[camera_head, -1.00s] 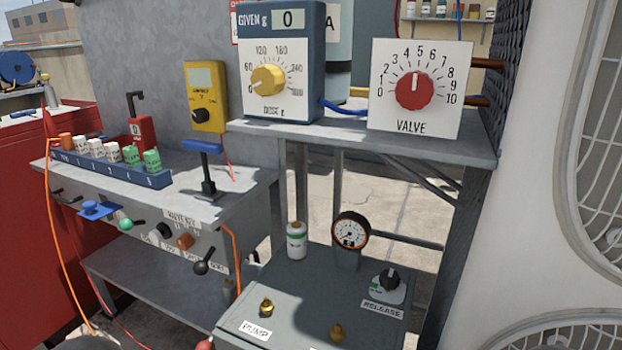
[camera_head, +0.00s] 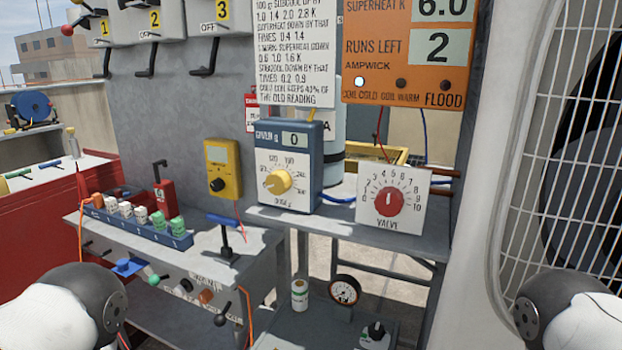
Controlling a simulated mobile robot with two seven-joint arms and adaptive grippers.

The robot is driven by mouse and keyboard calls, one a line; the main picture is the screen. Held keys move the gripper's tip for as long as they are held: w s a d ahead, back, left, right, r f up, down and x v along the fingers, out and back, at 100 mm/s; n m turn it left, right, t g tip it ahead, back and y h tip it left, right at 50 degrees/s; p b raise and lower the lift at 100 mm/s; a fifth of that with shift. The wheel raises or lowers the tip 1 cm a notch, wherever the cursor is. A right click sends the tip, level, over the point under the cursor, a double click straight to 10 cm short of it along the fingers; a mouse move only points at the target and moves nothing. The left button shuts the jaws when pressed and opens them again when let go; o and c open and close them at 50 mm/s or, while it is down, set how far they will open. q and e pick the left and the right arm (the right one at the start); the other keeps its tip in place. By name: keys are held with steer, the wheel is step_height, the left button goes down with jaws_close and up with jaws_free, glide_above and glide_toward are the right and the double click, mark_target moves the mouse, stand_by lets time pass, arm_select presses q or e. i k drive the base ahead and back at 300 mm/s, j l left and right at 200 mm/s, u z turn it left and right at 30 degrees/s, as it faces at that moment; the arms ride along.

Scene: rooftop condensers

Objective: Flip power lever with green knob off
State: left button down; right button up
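A lever with a round green knob (camera_head: 153,280) sticks out from the front face of the grey bench (camera_head: 262,240), at its left part. A dark handle piece shows beside the knob. Next to it on the left is a blue fitting (camera_head: 128,267), and to the right a lever with a black ball knob (camera_head: 220,319). Parts of my two arms show at the lower left and lower right corners. Neither gripper is in view, and nothing of mine is seen touching the green-knobbed lever.
A row of small bottles in a blue rack (camera_head: 140,228) stands on the bench, with a yellow meter (camera_head: 222,168) behind. Black-handled switch boxes numbered 1 to 3 (camera_head: 154,20) hang above. A valve panel (camera_head: 393,200) is at right. An orange hose (camera_head: 80,225) hangs at the bench's left.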

mark_target(154, 280)
steer(key=u, duration=1.05)
